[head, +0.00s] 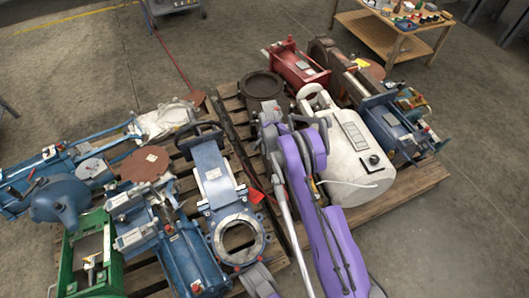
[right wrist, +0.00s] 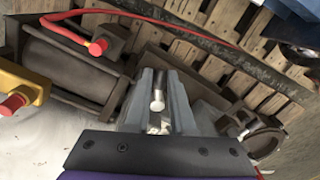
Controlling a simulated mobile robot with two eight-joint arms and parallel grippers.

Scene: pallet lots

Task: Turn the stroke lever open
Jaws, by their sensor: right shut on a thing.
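In the right wrist view my right gripper (right wrist: 158,98) has its two grey fingers closed around a short silver rod with a rounded end (right wrist: 157,103). I take this rod to be the stroke lever. A small bright metal piece shows just below it, deep between the fingers. In the head view my purple right arm reaches up from the bottom, and the right gripper (head: 268,122) is near the middle of the pallet, beside a white cylinder housing (head: 358,150). The lever is hidden there behind the gripper and arm.
A blue valve with a round flange (head: 222,180) lies left of my arm. The wrist view shows a red hose (right wrist: 150,17) and a yellow bracket (right wrist: 25,82) close by. Right floor is clear.

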